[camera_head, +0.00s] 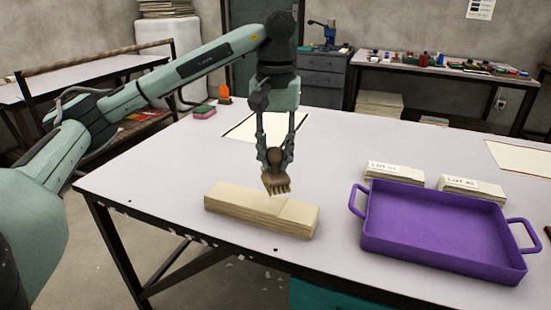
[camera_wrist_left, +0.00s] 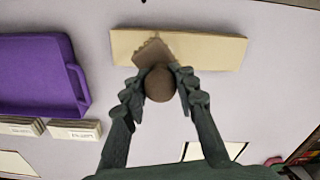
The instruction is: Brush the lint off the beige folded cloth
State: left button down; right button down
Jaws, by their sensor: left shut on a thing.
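The beige folded cloth (camera_head: 262,211) lies near the front edge of the table in the head view. It also shows in the left wrist view (camera_wrist_left: 215,52). My left gripper (camera_head: 275,158) is shut on a brown brush (camera_head: 276,181), which also shows in the left wrist view (camera_wrist_left: 158,82). The brush has a rounded knob held between the fingers, and its bristles point down over the back middle of the cloth. I cannot tell whether the bristles touch it. No lint can be made out on the cloth. My right gripper is not in view.
A purple tray (camera_head: 440,262) with raised walls and handles stands right of the cloth. Behind it lie two labelled stacks, one marked LOT (camera_head: 394,174). A pink and green block (camera_head: 204,112) sits at the far left table edge. The table between cloth and tray is clear.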

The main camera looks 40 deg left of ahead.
pick_arm(q)
jog(key=shift+r, duration=0.35)
jog(key=shift+r, duration=0.1)
jog(key=shift+r+p, duration=1.15)
jog(key=shift+r, duration=0.3)
jog(key=shift+f, duration=0.1)
